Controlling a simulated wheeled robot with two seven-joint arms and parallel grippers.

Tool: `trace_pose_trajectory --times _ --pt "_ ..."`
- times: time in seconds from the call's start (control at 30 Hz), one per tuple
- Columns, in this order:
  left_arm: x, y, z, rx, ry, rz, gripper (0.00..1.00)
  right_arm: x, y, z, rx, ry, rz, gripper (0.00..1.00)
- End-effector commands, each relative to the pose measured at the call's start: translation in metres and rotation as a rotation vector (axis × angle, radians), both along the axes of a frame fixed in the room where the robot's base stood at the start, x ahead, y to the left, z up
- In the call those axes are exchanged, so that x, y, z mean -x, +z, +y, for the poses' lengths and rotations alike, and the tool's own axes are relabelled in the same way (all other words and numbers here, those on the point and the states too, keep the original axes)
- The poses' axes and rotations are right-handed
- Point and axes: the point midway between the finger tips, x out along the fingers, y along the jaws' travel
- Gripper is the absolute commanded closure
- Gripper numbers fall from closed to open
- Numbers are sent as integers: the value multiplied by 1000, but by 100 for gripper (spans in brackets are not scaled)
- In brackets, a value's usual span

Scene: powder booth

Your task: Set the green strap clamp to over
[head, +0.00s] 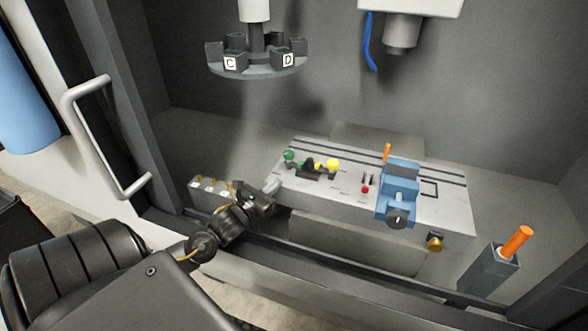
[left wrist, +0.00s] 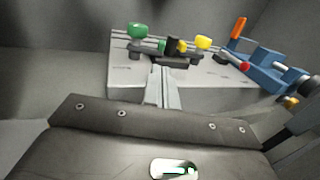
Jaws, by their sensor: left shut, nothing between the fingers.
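The green strap clamp (head: 289,156) has a round green knob and sits at the left of the grey slotted table (head: 330,192). In the left wrist view the green knob (left wrist: 138,31) stands on a dark post, at the upper left beyond my fingers. The strap's exact direction is too small to tell. My left gripper (head: 272,186) is shut and empty at the table's front left corner, apart from the clamp; its closed fingers also show in the left wrist view (left wrist: 164,88). My right gripper is not in view.
A yellow-knobbed clamp (head: 332,166) and dark parts stand right of the green clamp. A blue vise (head: 399,188) stands further right, near a red knob (head: 365,190). A tool carousel (head: 256,66) hangs above. An orange-handled tool (head: 517,241) stands in a holder at right.

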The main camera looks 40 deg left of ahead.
Motion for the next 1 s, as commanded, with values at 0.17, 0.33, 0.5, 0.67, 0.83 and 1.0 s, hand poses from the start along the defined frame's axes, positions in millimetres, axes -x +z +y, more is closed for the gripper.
trace_pose_trajectory --times 0.17,0.33,0.5,0.67,0.83,1.0 --pt "-40 5 1 2 0 -2 100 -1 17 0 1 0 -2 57" --pt "-68 4 2 2 -1 -1 100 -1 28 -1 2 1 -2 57" --pt "-84 2 2 1 -2 0 100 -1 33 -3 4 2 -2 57" --pt "-90 1 2 0 -4 0 100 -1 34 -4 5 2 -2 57" --pt "-90 0 2 -1 -5 0 100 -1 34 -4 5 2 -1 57" --pt "-91 -1 1 -1 -5 0 100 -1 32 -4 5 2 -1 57"
